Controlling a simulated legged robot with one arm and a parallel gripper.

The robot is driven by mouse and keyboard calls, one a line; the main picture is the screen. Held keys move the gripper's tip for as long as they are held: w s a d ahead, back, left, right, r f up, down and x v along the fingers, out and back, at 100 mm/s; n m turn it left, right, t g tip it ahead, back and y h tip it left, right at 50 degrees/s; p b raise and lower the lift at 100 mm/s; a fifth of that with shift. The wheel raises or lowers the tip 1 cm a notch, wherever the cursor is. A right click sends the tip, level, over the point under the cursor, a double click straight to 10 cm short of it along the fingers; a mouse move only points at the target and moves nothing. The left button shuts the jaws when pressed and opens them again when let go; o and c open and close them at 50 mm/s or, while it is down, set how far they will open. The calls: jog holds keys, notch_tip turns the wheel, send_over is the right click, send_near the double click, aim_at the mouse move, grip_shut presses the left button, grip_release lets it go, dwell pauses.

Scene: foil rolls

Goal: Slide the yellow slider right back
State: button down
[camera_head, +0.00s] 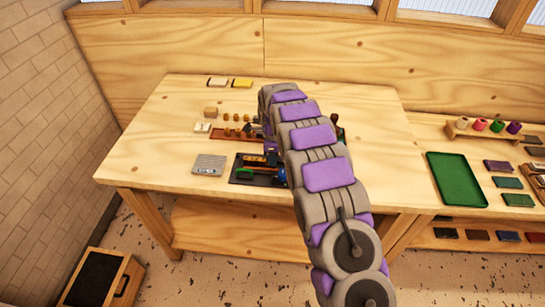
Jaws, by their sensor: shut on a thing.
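A dark board (240,180) lies near the front of the wooden table. It carries an orange-yellow piece (255,159), a green bar (245,174) and a blue round part (280,176). The orange-yellow piece may be the yellow slider, but it is too small to be sure. My gripper (270,150) points down at the right part of the board, close beside this piece. It is mostly hidden behind my grey and purple arm. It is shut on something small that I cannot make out. The board's right end is hidden too.
A grey ridged plate (209,164) lies left of the board. A brown rack (230,133) with small knobs is behind it. A yellow block (242,83) is at the back. The table's (370,140) right side is clear. A green tray (458,179) lies on the right shelf.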

jog(key=d+p, duration=0.2)
jog(key=d, duration=0.4)
jog(key=shift+d+r+p, duration=0.15)
jog(key=shift+d+p, duration=0.15)
jog(key=shift+d, duration=0.1)
jog(key=shift+a, duration=0.1)
jog(key=c, duration=1.4)
grip_release()
jog(key=shift+c, duration=0.2)
jog(key=o, duration=0.4)
jog(key=shift+d, duration=0.35)
jog(key=shift+a, duration=0.1)
